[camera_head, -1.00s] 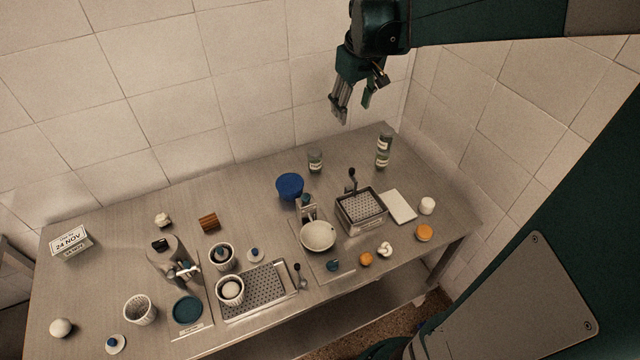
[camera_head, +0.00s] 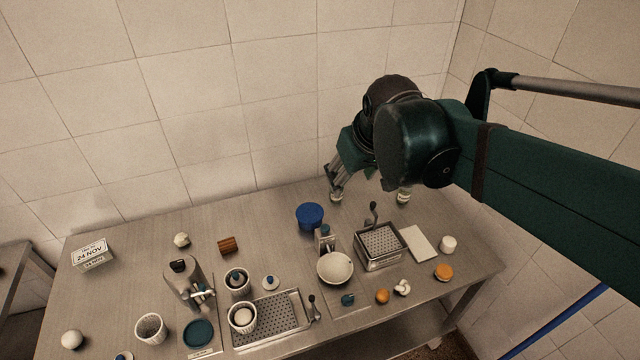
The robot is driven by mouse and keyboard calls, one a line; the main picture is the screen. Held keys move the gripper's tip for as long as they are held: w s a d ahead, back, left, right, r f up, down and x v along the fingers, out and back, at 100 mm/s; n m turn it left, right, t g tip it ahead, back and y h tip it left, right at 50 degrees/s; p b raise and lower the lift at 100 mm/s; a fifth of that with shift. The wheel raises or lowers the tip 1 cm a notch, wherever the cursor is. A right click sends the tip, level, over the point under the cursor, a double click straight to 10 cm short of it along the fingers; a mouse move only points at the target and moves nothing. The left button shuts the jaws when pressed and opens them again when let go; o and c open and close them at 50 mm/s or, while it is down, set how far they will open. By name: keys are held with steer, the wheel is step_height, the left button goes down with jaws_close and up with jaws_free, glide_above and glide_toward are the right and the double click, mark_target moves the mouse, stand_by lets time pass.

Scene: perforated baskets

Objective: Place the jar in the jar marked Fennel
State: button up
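A small jar (camera_head: 336,197) stands at the back of the steel table, below my gripper (camera_head: 338,188). My fingers reach down to the jar and overlap it in the picture. I cannot tell whether they touch it or have closed on it. To the right, the base of a second jar or jar stack (camera_head: 403,198) shows under my arm; its upper part is hidden. The jar labels are too small or covered to read, so I cannot tell which one says Fennel.
A blue bowl (camera_head: 310,215) stands just left of and in front of my gripper. A perforated basket (camera_head: 381,247) with a dark handle and a white board (camera_head: 419,244) lie in front of the jars. Cups, a coffee machine (camera_head: 186,280) and a perforated tray (camera_head: 271,318) crowd the front left.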

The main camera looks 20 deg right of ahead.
steer(key=s+a+f+t, duration=0.1)
steer(key=s+a+f, duration=0.2)
steer(key=s+a, duration=0.3)
steer(key=shift+s+f+m+t+y, duration=0.3)
steer(key=shift+s+t, duration=0.1)
steer(key=shift+s, duration=1.05)
